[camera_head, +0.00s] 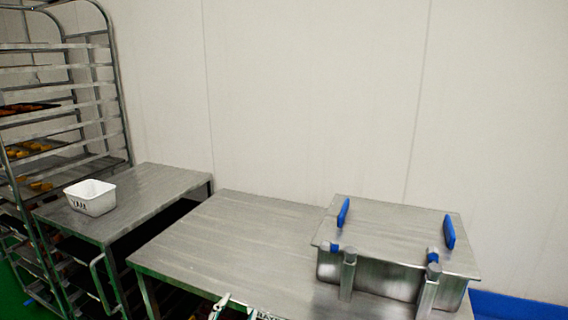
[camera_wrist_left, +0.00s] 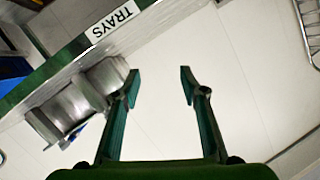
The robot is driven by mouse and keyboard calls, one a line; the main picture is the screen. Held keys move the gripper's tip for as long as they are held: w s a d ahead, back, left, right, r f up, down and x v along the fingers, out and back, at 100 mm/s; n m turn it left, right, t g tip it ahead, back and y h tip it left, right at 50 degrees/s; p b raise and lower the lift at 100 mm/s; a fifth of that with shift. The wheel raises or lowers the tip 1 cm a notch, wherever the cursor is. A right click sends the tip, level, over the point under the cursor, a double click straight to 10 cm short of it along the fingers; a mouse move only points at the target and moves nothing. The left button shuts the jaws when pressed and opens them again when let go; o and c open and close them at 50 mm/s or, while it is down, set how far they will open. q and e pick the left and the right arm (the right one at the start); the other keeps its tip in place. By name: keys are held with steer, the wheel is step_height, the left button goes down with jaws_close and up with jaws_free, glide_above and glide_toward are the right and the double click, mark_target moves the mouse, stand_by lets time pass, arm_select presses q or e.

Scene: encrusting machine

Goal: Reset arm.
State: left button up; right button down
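My left gripper (camera_head: 232,310) shows only at the bottom edge of the head view, in front of the middle steel table. In the left wrist view its two green fingers (camera_wrist_left: 160,78) stand apart with nothing between them. They point toward the pale wall. My right gripper is not in either view.
A lidded steel box (camera_head: 395,240) with blue handles stands on the right of the steel table (camera_head: 225,235). A white tub (camera_head: 91,197) sits on a lower steel table (camera_head: 155,190) at left. A tray rack (camera_head: 60,120) stands far left. The middle tabletop is clear.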

arm_select(q)
steer(key=s+a+f+n+g, duration=0.2)
steer(key=s+a+f+g, duration=0.15)
steer(key=s+f, duration=0.5)
steer(key=s+a+f+n+g+y, duration=0.1)
steer(key=s+a+f+g, duration=0.3)
steer(key=s, duration=0.7)
steer(key=s+a+f+n+g, duration=0.2)
steer(key=s+a+f+g, duration=0.15)
steer(key=s+f, duration=0.55)
steer(key=s+f+g, duration=0.1)
steer(key=s+f, duration=0.1)
steer(key=f, duration=1.1)
steer(key=s+f+g, duration=0.1)
steer(key=s+f, duration=0.1)
steer(key=f, duration=1)
steer(key=s+a+f+g+p, duration=0.1)
steer(key=s+a+f, duration=0.1)
steer(key=s+f, duration=1.1)
steer(key=s, duration=0.3)
steer(key=shift+a+f+y+p, duration=0.2)
steer(key=shift+f+y+p, duration=0.1)
steer(key=shift+f, duration=0.05)
